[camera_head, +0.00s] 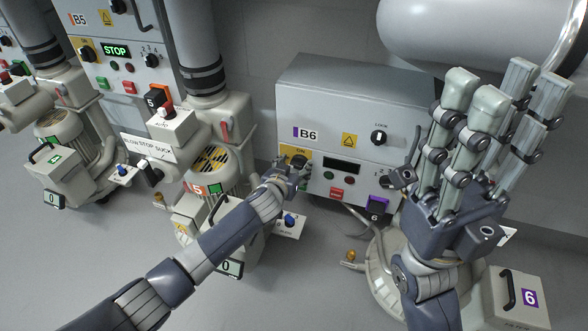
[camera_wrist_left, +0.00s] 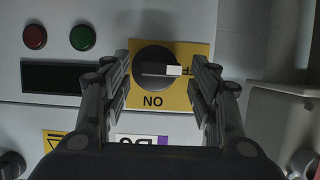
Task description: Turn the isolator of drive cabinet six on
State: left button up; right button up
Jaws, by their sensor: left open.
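Drive cabinet six (camera_head: 345,105) is a grey box marked B6 in the head view. Its isolator (camera_wrist_left: 157,72) is a round black knob on a yellow plate (camera_wrist_left: 203,104), seen upside down in the left wrist view. The knob's grip bar lies crosswise, with a white mark toward the right. The word ON shows beside the knob. My left gripper (camera_wrist_left: 160,85) is open, with one finger on each side of the knob; I cannot tell whether they touch it. In the head view, my left gripper (camera_head: 287,174) partly hides the isolator. My right gripper (camera_head: 490,130) is open and empty, with fingers raised.
A dark display (camera_wrist_left: 52,77), a red button (camera_wrist_left: 35,37) and a green button (camera_wrist_left: 82,37) are beside the isolator. Grey floor (camera_head: 270,290) is open in front.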

pick_arm(q)
jog(key=c, duration=0.9)
